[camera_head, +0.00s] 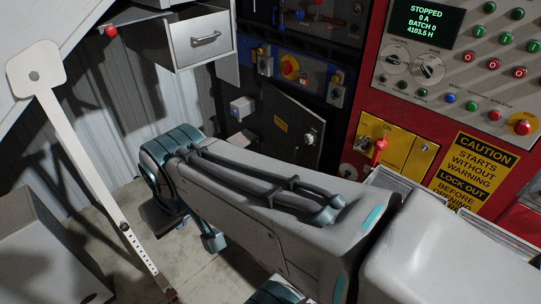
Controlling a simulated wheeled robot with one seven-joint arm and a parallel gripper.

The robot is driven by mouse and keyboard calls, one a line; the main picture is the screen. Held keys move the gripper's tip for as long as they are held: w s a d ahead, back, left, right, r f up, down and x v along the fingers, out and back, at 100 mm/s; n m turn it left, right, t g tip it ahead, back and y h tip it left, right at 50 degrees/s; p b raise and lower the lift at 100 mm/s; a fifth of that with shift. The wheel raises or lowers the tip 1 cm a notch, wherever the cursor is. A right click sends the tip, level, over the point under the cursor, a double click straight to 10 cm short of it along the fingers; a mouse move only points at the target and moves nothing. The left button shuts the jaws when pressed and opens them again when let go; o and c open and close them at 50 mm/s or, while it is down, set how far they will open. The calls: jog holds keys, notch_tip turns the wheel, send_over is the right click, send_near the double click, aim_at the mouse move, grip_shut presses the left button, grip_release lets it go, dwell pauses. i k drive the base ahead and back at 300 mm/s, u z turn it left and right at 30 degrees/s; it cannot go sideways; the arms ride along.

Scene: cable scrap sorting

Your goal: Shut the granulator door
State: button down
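The granulator door looks to be the dark grey panel (284,128) with a small yellow label and a round metal knob, under the blue control strip. Its top edge slants more steeply than the strip above, so it appears swung partly outward. Its lower part is hidden behind my arm. My pale grey arm with teal joints crosses the foreground from the lower right to the left centre, in front of the door. My gripper's fingers cannot be made out, and I see no contact with the door.
A red cabinet (365,105) with a display reading STOPPED stands right, with a yellow switch plate (396,150) and caution sign (476,172). A grey drawer unit (203,41) hangs upper left. A perforated white bar (85,160) and grey bin (40,240) are left. Some floor is bare.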

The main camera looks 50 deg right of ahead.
aim_at(286, 121)
jog(key=u, duration=0.7)
jog(key=i, duration=0.9)
jog(key=z, duration=3.2)
jog(key=i, duration=0.5)
jog(key=u, duration=0.1)
